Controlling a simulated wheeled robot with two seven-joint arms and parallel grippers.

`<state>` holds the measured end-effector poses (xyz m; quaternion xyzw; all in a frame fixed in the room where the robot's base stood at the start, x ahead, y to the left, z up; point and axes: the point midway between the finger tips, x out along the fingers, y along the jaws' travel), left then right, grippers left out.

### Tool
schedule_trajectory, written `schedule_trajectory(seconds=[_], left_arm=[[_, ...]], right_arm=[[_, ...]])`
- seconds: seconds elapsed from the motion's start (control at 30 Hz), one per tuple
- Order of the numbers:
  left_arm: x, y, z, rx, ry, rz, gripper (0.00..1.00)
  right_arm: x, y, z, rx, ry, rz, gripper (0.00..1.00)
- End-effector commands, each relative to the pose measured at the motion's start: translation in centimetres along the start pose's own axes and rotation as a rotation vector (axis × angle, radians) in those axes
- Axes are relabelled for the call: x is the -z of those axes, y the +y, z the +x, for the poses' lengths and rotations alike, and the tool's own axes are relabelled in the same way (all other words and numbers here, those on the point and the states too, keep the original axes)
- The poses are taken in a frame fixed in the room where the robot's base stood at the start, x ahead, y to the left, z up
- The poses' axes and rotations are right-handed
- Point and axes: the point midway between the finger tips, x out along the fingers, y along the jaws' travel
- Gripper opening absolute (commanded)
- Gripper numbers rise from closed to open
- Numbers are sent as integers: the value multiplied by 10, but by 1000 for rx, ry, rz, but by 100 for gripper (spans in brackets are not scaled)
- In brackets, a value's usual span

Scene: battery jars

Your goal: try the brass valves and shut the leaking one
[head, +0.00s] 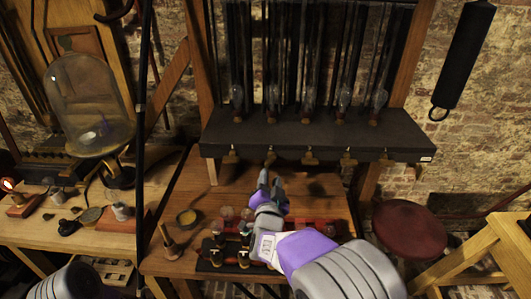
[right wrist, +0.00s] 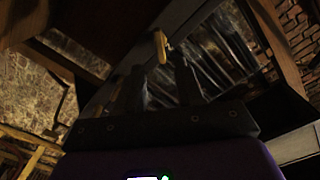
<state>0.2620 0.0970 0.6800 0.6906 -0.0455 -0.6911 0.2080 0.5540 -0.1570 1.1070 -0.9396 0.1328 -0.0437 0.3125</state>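A dark shelf (head: 320,138) carries a row of glass vessels, and several small brass valves hang along its lower front edge. The far left valve (head: 230,154) and the middle valve (head: 310,158) show clearly. My right gripper (head: 269,178) points up at the second valve from the left (head: 270,157), just below it. In the right wrist view a brass valve handle (right wrist: 160,46) stands near the tips of my right gripper (right wrist: 160,72). The fingers are apart with nothing clearly between them. I cannot see any leak. My left gripper is not in view.
A wooden bench (head: 190,245) below holds a small dish (head: 187,217) and dark-and-red apparatus, partly hidden by my right arm. A glass bell jar (head: 88,105) stands at left. A red round stool (head: 409,230) is at right. A dark upright pole stands left of the bench.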

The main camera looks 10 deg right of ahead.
Motion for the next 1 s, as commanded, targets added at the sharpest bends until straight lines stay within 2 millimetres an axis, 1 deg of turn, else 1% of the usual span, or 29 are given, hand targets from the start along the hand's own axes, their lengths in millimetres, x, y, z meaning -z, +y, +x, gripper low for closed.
schedule_trajectory(seconds=[0.07,0.17,0.4,0.6,0.73,0.97,1.0], left_arm=[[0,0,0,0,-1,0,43],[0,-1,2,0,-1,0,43],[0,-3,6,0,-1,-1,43],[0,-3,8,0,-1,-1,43],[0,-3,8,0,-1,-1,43],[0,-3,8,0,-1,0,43],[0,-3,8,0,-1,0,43]], right_arm=[[0,0,3,0,1,0,37],[0,0,13,0,3,0,37],[0,1,49,-1,3,-2,37],[0,0,70,0,1,-2,37],[0,0,75,0,0,-1,37],[0,0,76,0,-1,-1,37],[0,0,76,0,-1,-1,34]])
